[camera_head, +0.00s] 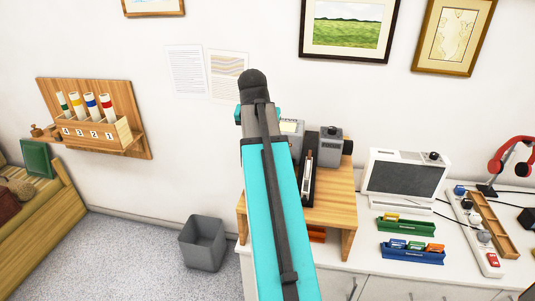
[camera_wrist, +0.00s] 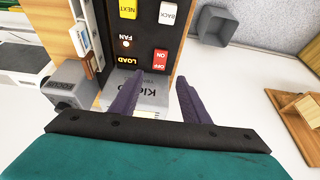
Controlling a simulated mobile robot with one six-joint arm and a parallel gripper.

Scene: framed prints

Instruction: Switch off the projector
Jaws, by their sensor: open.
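In the wrist view the projector shows as a dark panel (camera_wrist: 143,35) with upside-down labels. It carries a red switch (camera_wrist: 160,60) marked ON and OFF, a yellow NEXT button (camera_wrist: 128,9), a white BACK button (camera_wrist: 168,13), a small light marked FAN (camera_wrist: 125,43) and a LOAD label. My gripper (camera_wrist: 159,80) is open and empty, its two dark purple fingers apart, with the red switch just beyond the gap between the tips. I cannot tell whether they touch the panel. In the head view my arm covers most of the projector (camera_head: 308,175).
A wooden stand (camera_head: 335,205) carries the projector and a grey box with a knob (camera_head: 330,147), marked FOCUS in the wrist view (camera_wrist: 72,82). A screen (camera_head: 405,175), a power strip (camera_head: 474,232) and slide trays lie to the right. A grey bin (camera_head: 202,243) stands on the floor.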

